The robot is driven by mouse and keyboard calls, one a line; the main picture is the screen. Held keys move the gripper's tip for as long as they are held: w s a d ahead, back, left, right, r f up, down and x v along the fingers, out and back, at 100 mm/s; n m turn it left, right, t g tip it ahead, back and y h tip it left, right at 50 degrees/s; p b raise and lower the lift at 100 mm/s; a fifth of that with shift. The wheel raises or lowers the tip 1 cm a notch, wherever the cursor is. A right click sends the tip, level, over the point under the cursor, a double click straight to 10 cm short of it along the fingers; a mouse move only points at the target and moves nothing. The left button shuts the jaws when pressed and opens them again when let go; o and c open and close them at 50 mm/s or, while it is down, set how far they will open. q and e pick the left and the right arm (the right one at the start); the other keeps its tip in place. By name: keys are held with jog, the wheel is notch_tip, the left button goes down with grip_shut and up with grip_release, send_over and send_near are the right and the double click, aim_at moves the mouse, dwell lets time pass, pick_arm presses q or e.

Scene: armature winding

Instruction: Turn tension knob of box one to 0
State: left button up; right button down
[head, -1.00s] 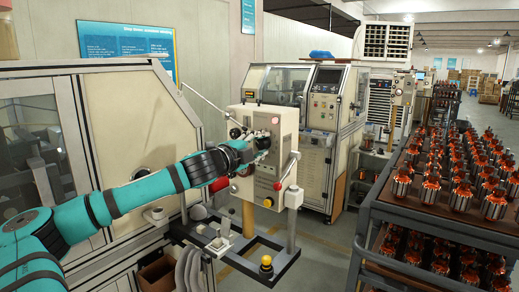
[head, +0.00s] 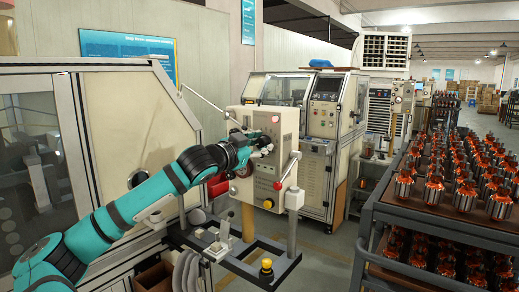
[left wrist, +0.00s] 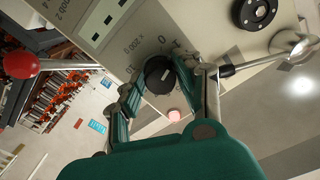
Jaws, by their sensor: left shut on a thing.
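Box one, a cream control box (head: 262,183), stands on a post beside the large machine. My left gripper (head: 262,146) is at the upper part of its front panel, coming in from the left. In the left wrist view a round black knob (left wrist: 158,72) with a pale mark sits between the two fingers of the left gripper (left wrist: 163,78), which is shut on it. Printed digits, including a 0, surround the knob; the exact setting is hard to read. The gripper hides the knob in the head view. My right gripper is not in view.
A red ball-ended lever (head: 295,155) stands at the box's right side and also shows in the left wrist view (left wrist: 20,62). A second black knob (left wrist: 255,12) is close by. A rack of copper armatures (head: 440,215) stands right, with open floor between.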

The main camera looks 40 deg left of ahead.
pick_arm(q)
jog(key=n+b, duration=0.1)
jog(key=n, duration=0.3)
jog(key=shift+f+n, duration=0.15)
jog(key=shift+n, duration=0.25)
dwell(0.4)
jog(key=o, duration=1.2)
jog(key=shift+c, duration=0.2)
jog(key=shift+s, duration=0.15)
